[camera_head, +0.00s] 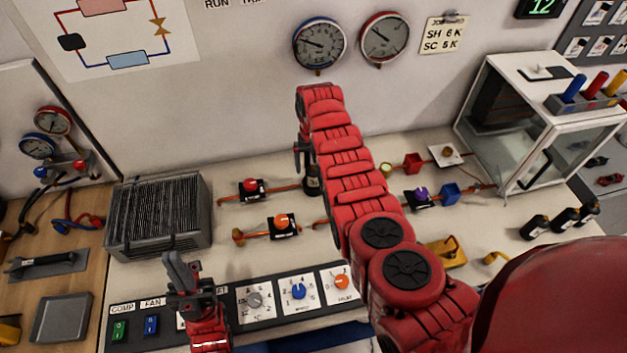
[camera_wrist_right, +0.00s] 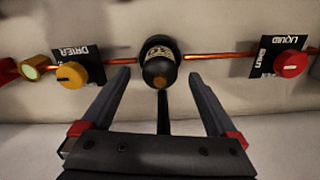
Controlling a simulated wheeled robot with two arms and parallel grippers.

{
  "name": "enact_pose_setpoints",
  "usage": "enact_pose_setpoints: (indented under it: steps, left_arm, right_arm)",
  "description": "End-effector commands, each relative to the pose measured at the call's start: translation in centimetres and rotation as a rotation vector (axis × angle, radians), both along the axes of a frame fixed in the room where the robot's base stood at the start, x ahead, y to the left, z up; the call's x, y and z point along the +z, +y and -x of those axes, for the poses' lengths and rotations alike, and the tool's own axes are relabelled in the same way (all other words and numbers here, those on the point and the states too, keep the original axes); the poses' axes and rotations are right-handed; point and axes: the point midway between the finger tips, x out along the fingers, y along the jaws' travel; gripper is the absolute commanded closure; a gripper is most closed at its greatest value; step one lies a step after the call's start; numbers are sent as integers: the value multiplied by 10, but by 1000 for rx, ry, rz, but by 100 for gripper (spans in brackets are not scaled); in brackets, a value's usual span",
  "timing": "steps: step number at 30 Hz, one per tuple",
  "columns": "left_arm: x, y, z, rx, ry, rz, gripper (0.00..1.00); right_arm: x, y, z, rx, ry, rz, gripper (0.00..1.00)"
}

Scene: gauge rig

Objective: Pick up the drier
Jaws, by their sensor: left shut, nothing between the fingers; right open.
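The drier (camera_wrist_right: 158,52), a dark rounded cylinder with a pale label, sits in the copper line in the right wrist view. Its dark body (camera_head: 313,186) also shows in the head view, partly hidden by my right arm. My right gripper (camera_wrist_right: 160,76) is open, one finger on each side of the drier's near end, with visible gaps. In the head view the right gripper (camera_head: 303,158) points down just beside the drier. My left gripper (camera_head: 180,268) is shut and empty above the front control panel, left of the dials.
Beside the drier are a yellow knob (camera_wrist_right: 72,75) labelled DRIER and a red knob (camera_wrist_right: 291,64) labelled LIQUID. A finned coil (camera_head: 160,215) stands at left. Several black bottles (camera_head: 536,227) and a glass-sided cabinet (camera_head: 540,125) are at right. My right arm hides the bench's middle.

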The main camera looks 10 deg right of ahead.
Motion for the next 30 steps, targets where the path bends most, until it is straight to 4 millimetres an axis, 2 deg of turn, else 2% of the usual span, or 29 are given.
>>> enact_pose_setpoints:
  steps: [3, 6, 14, 30]
  left_arm:
    - [-16, 0, 0, 0, 0, 0, 100]
    - [-29, 0, 0, 0, 0, 0, 100]
    - [-28, 0, 0, 0, 0, 0, 100]
    - [-28, 0, 0, 0, 0, 0, 100]
  right_arm:
    - [-25, 0, 2, 0, 6, 0, 6]
    - [-41, 0, 1, 1, 2, 0, 6]
    - [-42, 0, 1, 1, 1, 1, 6]
    - [-42, 0, 2, 1, 2, 1, 100]
